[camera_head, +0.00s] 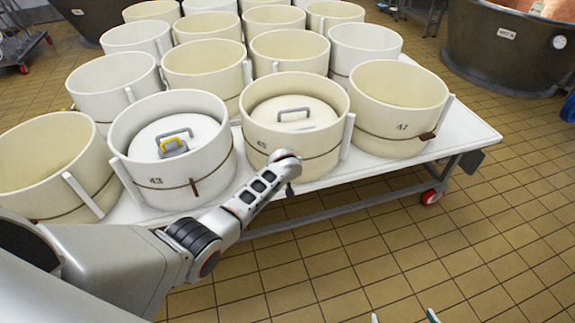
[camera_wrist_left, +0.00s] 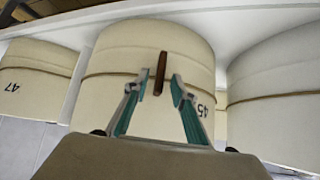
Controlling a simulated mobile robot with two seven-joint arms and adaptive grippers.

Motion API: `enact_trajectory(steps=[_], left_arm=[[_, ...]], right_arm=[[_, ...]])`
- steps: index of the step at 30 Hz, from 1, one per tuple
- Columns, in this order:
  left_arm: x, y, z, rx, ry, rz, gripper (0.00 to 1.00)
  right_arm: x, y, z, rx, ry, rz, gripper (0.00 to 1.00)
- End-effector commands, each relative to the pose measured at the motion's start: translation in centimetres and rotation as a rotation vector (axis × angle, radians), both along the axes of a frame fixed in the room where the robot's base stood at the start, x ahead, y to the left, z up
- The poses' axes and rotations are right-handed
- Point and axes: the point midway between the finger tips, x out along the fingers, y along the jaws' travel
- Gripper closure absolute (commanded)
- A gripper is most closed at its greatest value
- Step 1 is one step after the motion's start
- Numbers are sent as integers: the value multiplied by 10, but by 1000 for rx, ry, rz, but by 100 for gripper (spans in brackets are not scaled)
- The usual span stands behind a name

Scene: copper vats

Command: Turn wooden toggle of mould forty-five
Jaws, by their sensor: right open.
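Mould forty-five (camera_head: 312,140) is a cream round tub with a lid and grey handle inside, on the front of the table between moulds 43 and 47. My left arm reaches to its front and hides its toggle in the head view. In the left wrist view, the brown wooden toggle (camera_wrist_left: 160,73) stands upright on mould forty-five (camera_wrist_left: 112,70). My left gripper (camera_wrist_left: 156,82) is open, with its teal fingertips on either side of the toggle; I cannot tell whether they touch it. My right gripper (camera_head: 404,318) is open and empty, its fingertips just showing at the bottom edge.
Mould 43 (camera_head: 207,158), with a lid and yellow-marked handle, stands left; mould 47 (camera_head: 400,100) stands right. More moulds fill the white wheeled table (camera_head: 465,128) behind. A dark vat (camera_head: 505,50) is at back right. The tiled floor at right is clear.

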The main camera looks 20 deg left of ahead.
Motion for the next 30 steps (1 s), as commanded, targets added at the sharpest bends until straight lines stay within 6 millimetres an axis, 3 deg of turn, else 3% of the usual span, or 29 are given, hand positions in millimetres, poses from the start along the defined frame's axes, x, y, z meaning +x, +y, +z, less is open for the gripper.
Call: enact_trajectory(steps=[21,30], left_arm=[[-56,-15,59,-4,-2,-1,74],[-63,-16,67,-1,-1,-2,74]], right_arm=[[0,0,0,1,0,-1,9],[0,0,0,1,0,-1,9]])
